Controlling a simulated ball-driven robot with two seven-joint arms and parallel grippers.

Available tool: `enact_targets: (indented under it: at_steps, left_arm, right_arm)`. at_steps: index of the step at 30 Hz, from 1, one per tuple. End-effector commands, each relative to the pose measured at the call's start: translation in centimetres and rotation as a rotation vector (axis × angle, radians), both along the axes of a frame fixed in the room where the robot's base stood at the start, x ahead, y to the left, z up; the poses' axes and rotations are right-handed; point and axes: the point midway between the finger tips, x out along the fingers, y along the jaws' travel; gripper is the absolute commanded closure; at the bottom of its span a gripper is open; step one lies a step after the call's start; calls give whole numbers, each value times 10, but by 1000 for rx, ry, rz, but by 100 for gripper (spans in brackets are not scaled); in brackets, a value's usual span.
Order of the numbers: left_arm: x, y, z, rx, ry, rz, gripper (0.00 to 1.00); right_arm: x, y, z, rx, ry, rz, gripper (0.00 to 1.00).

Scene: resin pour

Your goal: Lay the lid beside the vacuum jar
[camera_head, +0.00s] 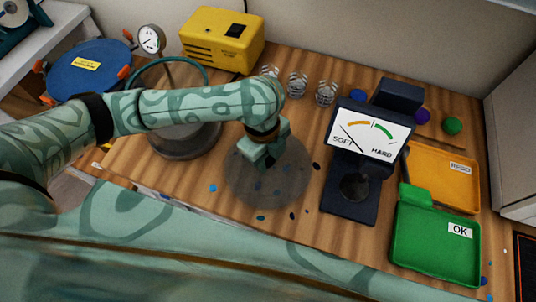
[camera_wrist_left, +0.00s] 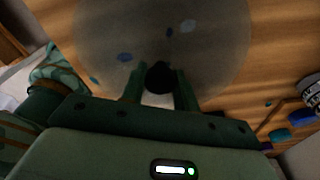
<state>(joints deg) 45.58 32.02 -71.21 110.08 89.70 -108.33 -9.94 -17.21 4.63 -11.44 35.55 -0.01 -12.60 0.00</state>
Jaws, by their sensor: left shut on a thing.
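The lid (camera_head: 293,185) is a clear, greyish round disc over the wood bench, right of the vacuum jar; I cannot tell whether it touches the wood. My left gripper (camera_head: 265,160) is above its middle. In the left wrist view the gripper (camera_wrist_left: 159,88) is shut on the lid's dark knob (camera_wrist_left: 159,76), and the disc (camera_wrist_left: 215,50) spreads out beyond it. The vacuum jar (camera_head: 188,146) stands at left with its top open, showing a teal rim; my left arm hides its middle. My right gripper is not in view.
A dark hardness gauge (camera_head: 345,203) stands right of the lid, with green (camera_head: 425,255) and orange (camera_head: 430,165) trays beyond. A yellow pump (camera_head: 222,40) and blue round lidded pot (camera_head: 85,72) are at back left. Resin drops dot the bench.

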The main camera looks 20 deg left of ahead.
Motion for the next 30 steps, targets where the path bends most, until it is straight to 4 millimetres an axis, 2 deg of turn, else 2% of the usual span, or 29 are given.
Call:
enact_targets:
  at_steps: [14, 15, 18, 26, 30]
  left_arm:
    - [0, -1, -8, -1, 0, 0, 100]
    - [0, 0, -9, -1, 0, 0, 67]
    - [0, 0, -8, -1, 0, 0, 45]
    - [0, 0, -8, 0, 1, 0, 45]
    - [0, 0, 5, 1, -2, 1, 45]
  right_arm:
    - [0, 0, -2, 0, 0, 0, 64]
    - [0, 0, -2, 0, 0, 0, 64]
    - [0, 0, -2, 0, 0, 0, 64]
    - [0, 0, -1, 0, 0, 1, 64]
    - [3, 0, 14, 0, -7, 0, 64]
